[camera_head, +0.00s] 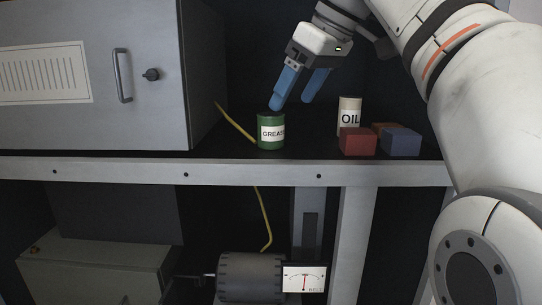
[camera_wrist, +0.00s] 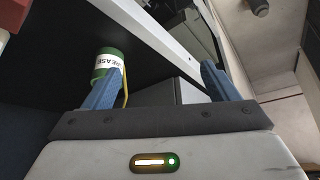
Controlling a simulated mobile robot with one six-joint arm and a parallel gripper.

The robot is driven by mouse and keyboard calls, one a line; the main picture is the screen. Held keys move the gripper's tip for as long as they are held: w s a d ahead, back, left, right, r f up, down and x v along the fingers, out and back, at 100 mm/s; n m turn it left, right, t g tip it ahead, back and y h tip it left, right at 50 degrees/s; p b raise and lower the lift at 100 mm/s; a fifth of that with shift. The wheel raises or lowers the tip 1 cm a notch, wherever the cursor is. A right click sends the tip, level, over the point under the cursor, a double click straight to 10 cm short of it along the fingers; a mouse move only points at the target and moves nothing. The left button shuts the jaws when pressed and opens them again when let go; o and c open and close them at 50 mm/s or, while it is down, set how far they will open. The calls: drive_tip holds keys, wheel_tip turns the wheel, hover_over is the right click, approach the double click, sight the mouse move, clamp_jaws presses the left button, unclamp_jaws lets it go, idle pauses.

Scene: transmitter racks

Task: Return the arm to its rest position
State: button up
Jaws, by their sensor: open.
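My gripper (camera_head: 292,104) has two blue fingers and is open and empty. In the head view it hangs over the shelf, with its fingertips just above and behind or beside the green grease can; I cannot tell the exact gap. The grease can (camera_head: 271,132) stands upright near the shelf's front edge. In the wrist view my gripper (camera_wrist: 165,75) shows its fingers spread apart, and the grease can (camera_wrist: 107,62) appears beyond the left finger, partly hidden by it. My white arm comes in from the upper right of the head view.
A cream oil can (camera_head: 348,111) stands right of the grease can. A red block (camera_head: 357,142), a blue block (camera_head: 400,142) and a brownish block are beside it. A grey cabinet (camera_head: 95,125) fills the left. A yellow cable (camera_head: 235,122) runs behind the grease can. Below are a motor and gauge (camera_head: 304,278).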

drive_tip(key=s+d+f+m+h+b, duration=0.1)
drive_tip(key=s+f, duration=0.4)
drive_tip(key=f, duration=0.9)
drive_tip(key=s+d+f+m+h+b, duration=0.2)
drive_tip(key=s+d+f+m, duration=0.3)
drive_tip(key=f, duration=1)
drive_tip(key=s+d+f+m+h+b, duration=0.2)
drive_tip(key=s+d+f+m, duration=0.2)
drive_tip(key=f, duration=1.1)
drive_tip(key=shift+s+d+f+m+b, duration=0.15)
drive_tip(key=shift+s+m+b, duration=0.15)
drive_tip(key=shift+s, duration=0.65)
